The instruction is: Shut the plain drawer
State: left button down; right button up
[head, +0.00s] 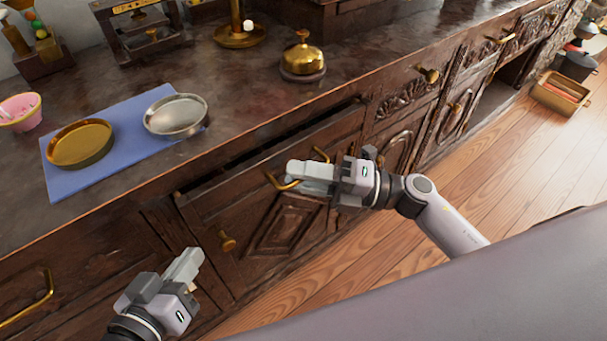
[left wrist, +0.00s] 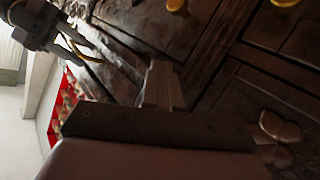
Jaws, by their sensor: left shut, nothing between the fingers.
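The plain drawer (head: 222,191) is in the dark wooden cabinet below the counter in the head view. It stands partly out, with a dark gap along its top. Its brass handle (head: 279,184) is partly hidden by my right gripper (head: 300,177), which is at the drawer front. Whether its fingers are open or shut on the handle is unclear. The handle (left wrist: 84,50) and my right gripper (left wrist: 65,42) also show in the left wrist view. My left gripper (head: 188,266) is shut and empty, low and left of the drawer, apart from its handle.
A carved cupboard door with a brass knob (head: 227,241) is below the drawer. On the counter are a blue mat (head: 60,186) with two round dishes and a brass bell (head: 303,60). Another brass handle (head: 30,308) is at lower left. Wooden floor (head: 345,262) lies in front.

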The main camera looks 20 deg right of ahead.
grip_shut()
jog(key=w, duration=0.2)
jog(key=w+a, duration=0.1)
jog(key=w, duration=0.1)
jog(key=shift+a+b, duration=0.15)
jog(key=shift+b, duration=0.15)
jog(key=shift+w, duration=0.1)
grip_release()
jog(key=shift+a, duration=0.1)
